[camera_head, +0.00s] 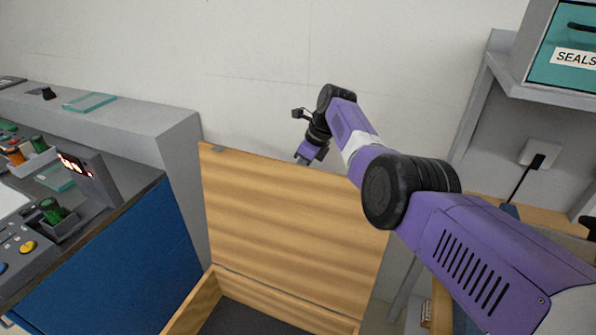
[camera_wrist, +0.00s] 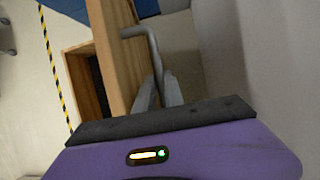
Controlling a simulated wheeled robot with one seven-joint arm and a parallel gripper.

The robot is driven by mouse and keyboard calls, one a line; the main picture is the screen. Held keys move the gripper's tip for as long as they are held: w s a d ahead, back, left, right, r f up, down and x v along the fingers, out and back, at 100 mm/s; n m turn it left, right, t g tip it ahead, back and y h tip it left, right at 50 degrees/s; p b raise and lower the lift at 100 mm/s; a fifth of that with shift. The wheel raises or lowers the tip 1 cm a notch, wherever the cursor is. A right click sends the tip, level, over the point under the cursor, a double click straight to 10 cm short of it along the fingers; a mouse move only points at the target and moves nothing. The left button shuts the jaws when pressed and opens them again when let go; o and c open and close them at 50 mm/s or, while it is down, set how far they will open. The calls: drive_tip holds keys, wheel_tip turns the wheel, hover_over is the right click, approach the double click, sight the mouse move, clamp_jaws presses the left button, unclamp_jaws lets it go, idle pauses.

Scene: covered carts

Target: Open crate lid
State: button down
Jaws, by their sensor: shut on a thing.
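The wooden crate lid (camera_head: 285,225) stands upright, raised at the back of the open wooden crate (camera_head: 192,304). Part of the crate's dark inside shows below it. My gripper (camera_head: 303,159) is at the lid's top edge, near the wall, and its fingertips are partly hidden in the head view. In the wrist view my gripper (camera_wrist: 160,88) is shut on a bent grey metal handle (camera_wrist: 146,38) beside the wooden lid (camera_wrist: 116,50). The crate (camera_wrist: 82,75) also shows to the left there.
A grey bench with a blue front (camera_head: 120,262) stands to the left of the crate, with controls and small parts on top. A pale wall (camera_head: 250,70) is close behind the lid. A shelf with a teal "SEALS" bin (camera_head: 565,55) is at upper right.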

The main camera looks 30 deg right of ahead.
drive_tip(key=shift+s+d+f, duration=0.2)
drive_tip(key=shift+d+f, duration=0.05)
drive_tip(key=shift+f, duration=0.2)
drive_tip(key=c, duration=1.5)
unclamp_jaws()
drive_tip(key=shift+w+d, duration=0.1)
drive_tip(key=shift+o, duration=0.2)
drive_tip(key=shift+w+r, duration=0.1)
drive_tip(key=shift+r, duration=0.1)
drive_tip(key=shift+r, duration=0.1)
drive_tip(key=shift+r, duration=0.25)
drive_tip(key=v, duration=0.7)
drive_tip(key=shift+p, duration=0.35)
